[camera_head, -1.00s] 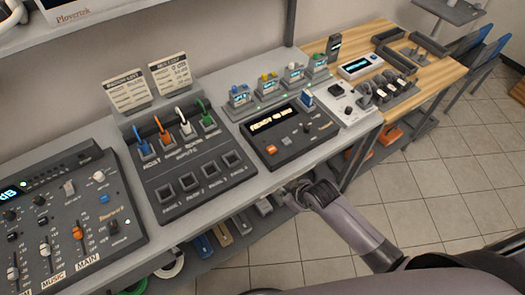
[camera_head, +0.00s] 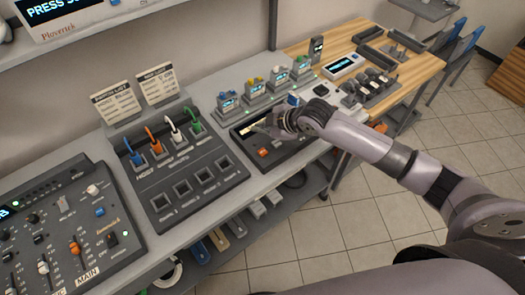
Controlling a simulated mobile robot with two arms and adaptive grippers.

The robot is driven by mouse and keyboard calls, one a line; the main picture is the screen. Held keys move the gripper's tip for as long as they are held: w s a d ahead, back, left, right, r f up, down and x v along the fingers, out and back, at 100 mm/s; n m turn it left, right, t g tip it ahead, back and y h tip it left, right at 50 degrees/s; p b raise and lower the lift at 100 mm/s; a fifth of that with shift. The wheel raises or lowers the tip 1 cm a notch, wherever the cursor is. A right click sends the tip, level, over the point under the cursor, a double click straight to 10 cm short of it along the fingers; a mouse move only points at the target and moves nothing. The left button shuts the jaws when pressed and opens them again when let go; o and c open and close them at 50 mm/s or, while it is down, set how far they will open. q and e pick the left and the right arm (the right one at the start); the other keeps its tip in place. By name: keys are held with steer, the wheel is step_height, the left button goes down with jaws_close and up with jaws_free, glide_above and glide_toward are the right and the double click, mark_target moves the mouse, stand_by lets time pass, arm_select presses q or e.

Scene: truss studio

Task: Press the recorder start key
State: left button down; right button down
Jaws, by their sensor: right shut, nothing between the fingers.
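A dark flat unit with lit windows, which looks like the recorder (camera_head: 250,155), sits on the grey bench. An orange key (camera_head: 263,152) shows on its near left part. Other small keys show beside it, and I cannot read which is the start key. My right gripper (camera_head: 262,128) is over the far part of the recorder, its fingers shut and empty, pointing left. It hides part of the windows and the right side of the unit. I cannot tell whether it touches the surface. My left gripper is not in view.
A mixer (camera_head: 60,225) and a patch panel (camera_head: 185,180) with coloured plugs and two cards stand to the left. Several small modules (camera_head: 253,87) stand behind the recorder. A white unit and a wooden table (camera_head: 405,62) lie to the right.

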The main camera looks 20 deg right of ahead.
steer(key=shift+f, duration=0.1)
steer(key=b, duration=0.7)
glide_above(262, 154)
step_height(262, 154, down, 6)
steer(key=shift+w+a+f, duration=0.1)
steer(key=shift+f, duration=0.05)
step_height(262, 154, down, 2)
steer(key=shift+f+b, duration=0.1)
steer(key=shift+b, duration=0.4)
steer(key=shift+f, duration=0.15)
stand_by(0.4)
steer(key=shift+f, duration=0.3)
steer(key=shift+f, duration=0.45)
stand_by(0.5)
steer(key=shift+r, duration=0.1)
steer(key=shift+r+p, duration=0.75)
steer(key=shift+p, duration=0.05)
